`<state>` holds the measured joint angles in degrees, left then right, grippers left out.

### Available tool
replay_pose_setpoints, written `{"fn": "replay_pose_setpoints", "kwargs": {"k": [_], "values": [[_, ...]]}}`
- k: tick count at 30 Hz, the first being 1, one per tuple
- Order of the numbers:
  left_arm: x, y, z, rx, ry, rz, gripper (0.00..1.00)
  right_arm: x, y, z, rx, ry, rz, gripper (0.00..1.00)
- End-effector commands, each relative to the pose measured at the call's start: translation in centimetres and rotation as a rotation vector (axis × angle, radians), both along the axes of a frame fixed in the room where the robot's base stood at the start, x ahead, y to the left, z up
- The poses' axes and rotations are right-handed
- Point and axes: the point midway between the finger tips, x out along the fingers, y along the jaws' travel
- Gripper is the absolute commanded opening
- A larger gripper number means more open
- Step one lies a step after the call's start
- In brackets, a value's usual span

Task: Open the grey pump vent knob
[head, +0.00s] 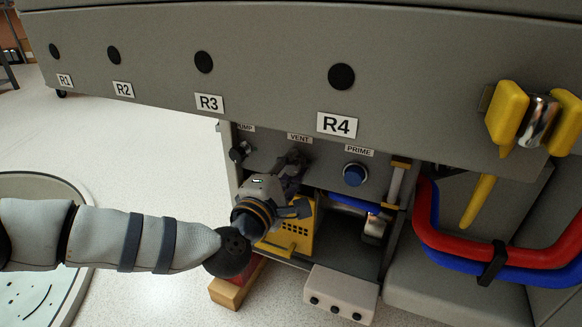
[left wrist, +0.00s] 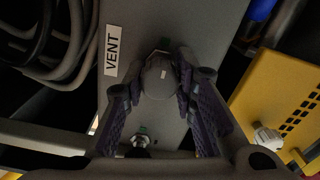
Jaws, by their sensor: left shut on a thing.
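The grey vent knob (left wrist: 157,78) shows in the left wrist view, on the grey panel beside the VENT label (left wrist: 112,50). It is rounded and has a small pale mark on its face. My left gripper (left wrist: 160,82) has its dark, ridged fingers on both sides of the knob and is shut on it. In the head view my left gripper (head: 294,163) reaches up to the panel just below the VENT label (head: 299,138) and hides most of the knob. My right gripper is not in view.
A blue PRIME knob (head: 355,174) sits right of the vent. A yellow perforated block (head: 292,235) is below my gripper. A white box (head: 340,294) stands in front. Red (head: 480,250) and blue hoses hang at the right. The overhang labelled R1 to R4 is above.

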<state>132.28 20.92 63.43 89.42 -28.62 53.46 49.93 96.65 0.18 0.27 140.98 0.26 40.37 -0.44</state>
Motion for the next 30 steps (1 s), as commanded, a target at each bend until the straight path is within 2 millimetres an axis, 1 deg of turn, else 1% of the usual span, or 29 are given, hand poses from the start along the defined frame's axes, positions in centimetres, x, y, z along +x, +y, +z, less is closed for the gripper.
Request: {"fn": "replay_pose_setpoints", "kwargs": {"k": [3, 4, 5, 6, 14, 17, 20, 24, 27, 30], "values": [[-0.2, -0.3, -0.1, 0.0, 0.002, -0.008, 0.0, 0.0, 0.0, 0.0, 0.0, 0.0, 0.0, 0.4], [-0.2, -0.3, -0.1, 0.0, 0.002, -0.008, 0.3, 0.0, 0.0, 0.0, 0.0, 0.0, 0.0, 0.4], [-0.2, -0.3, -0.1, 0.0, 0.002, -0.008, 0.36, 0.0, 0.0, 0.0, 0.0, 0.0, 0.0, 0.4], [-0.2, -0.3, -0.1, 0.0, 0.003, -0.007, 0.46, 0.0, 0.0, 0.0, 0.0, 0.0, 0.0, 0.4], [-0.1, -0.1, 0.0, 0.0, 0.001, -0.003, 0.46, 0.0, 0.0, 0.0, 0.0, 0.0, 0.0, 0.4], [-0.6, 0.2, -0.1, 0.001, 0.001, -0.002, 0.46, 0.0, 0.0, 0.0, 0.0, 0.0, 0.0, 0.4], [-2.4, 1.0, -0.1, -0.001, 0.003, -0.003, 0.46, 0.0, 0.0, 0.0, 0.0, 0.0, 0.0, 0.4], [-6.1, 2.6, -0.1, -0.001, 0.004, -0.004, 0.46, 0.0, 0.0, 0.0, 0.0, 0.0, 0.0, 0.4], [-8.4, 3.5, -0.1, -0.001, 0.004, -0.004, 0.46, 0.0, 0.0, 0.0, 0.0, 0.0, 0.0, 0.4], [-10.0, 4.2, -0.1, -0.001, 0.003, -0.006, 0.46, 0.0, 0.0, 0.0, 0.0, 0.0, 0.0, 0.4]]}}
